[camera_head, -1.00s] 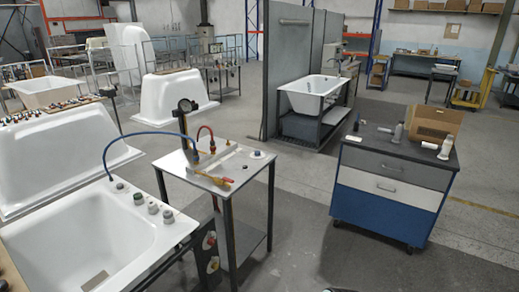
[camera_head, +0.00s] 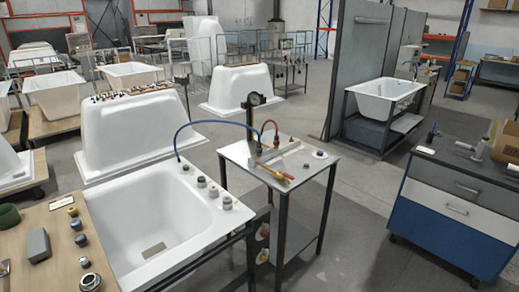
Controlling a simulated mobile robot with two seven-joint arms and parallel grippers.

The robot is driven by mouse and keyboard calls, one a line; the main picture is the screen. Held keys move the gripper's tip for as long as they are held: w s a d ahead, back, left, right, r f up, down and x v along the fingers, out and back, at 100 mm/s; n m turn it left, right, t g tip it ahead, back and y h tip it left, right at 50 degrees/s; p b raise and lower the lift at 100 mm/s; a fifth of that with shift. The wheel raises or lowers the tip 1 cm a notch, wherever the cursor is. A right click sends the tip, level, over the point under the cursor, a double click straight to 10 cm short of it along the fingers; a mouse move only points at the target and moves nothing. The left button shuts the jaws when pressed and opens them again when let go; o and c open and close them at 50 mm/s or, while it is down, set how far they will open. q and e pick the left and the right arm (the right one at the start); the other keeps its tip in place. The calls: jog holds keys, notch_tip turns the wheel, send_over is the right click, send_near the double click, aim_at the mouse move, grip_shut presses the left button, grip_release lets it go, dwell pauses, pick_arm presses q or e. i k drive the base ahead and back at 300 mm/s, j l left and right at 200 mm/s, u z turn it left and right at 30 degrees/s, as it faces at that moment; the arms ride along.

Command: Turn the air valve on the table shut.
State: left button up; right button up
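A small table (camera_head: 314,169) with a light top and dark legs stands in the middle of the camera_head view. On it is an upright post with a round gauge (camera_head: 255,99). A blue hose (camera_head: 196,127) runs from the post to the white tub, and a red hose (camera_head: 273,123) curves beside the post. A valve with a yellow body and a red part (camera_head: 279,174) lies near the table's front edge; whether it is open or shut is too small to tell. Neither of my grippers is in view.
A white tub (camera_head: 145,226) with several fittings on its rim stands left of the table. A wooden bench (camera_head: 60,262) with parts is at the lower left. A blue and grey drawer cabinet (camera_head: 446,222) stands at the right. Grey floor (camera_head: 350,235) is clear between table and cabinet.

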aim_at(287, 175)
jog(key=i+l, duration=0.2)
jog(key=i, duration=0.25)
jog(key=i+l, duration=0.25)
jog(key=i, duration=0.2)
